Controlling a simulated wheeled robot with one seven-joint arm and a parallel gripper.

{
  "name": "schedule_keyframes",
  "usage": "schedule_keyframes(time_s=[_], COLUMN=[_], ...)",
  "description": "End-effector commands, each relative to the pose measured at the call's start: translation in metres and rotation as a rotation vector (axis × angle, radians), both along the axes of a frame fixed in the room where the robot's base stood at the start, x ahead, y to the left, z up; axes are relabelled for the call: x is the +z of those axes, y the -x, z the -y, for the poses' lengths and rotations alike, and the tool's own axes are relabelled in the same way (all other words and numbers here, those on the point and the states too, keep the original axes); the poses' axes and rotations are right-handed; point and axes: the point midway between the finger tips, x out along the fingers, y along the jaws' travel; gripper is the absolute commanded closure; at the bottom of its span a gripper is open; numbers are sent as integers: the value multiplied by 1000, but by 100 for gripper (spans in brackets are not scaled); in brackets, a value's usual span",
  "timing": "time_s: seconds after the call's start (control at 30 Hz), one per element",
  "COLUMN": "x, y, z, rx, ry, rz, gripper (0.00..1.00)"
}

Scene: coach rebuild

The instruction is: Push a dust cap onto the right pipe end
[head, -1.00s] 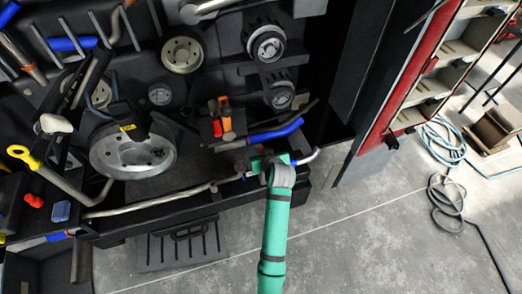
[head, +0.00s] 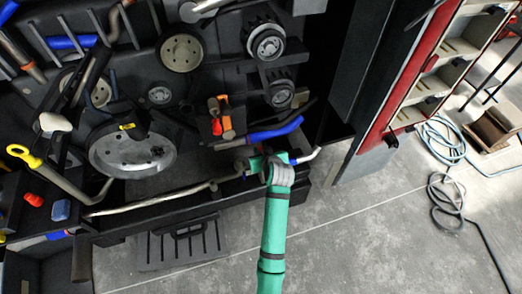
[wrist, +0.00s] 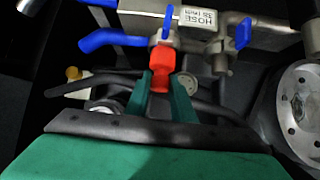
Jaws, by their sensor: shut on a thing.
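My gripper (wrist: 162,90) has green fingers, shut on a red dust cap (wrist: 160,76) in the wrist view. The cap stands between the fingertips, pointing up the picture at a metal pipe fitting (wrist: 163,42). Whether cap and fitting touch, I cannot tell. In the head view my gripper (head: 258,164) is at the front edge of the dark bench, and the held cap cannot be made out there. A blue pipe with a pale end (head: 312,154) lies just right of the gripper. I cannot tell which fitting is the right pipe end.
Blue valve handles (wrist: 97,40) and a block labelled HOSE (wrist: 205,18) surround the fitting. Dark hoses (wrist: 90,82) run close to the fingers. A metal disc (wrist: 300,105) is at the right. A red-edged shelf unit (head: 415,75) stands right; the grey floor (head: 350,240) is open.

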Motion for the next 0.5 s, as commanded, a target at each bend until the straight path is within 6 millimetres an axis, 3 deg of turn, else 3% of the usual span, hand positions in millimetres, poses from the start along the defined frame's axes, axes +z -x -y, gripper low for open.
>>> schedule_keyframes(time_s=[0.5], x=[-7], y=[2], z=[3], rx=[-5], ry=[0], rz=[0], gripper=[100])
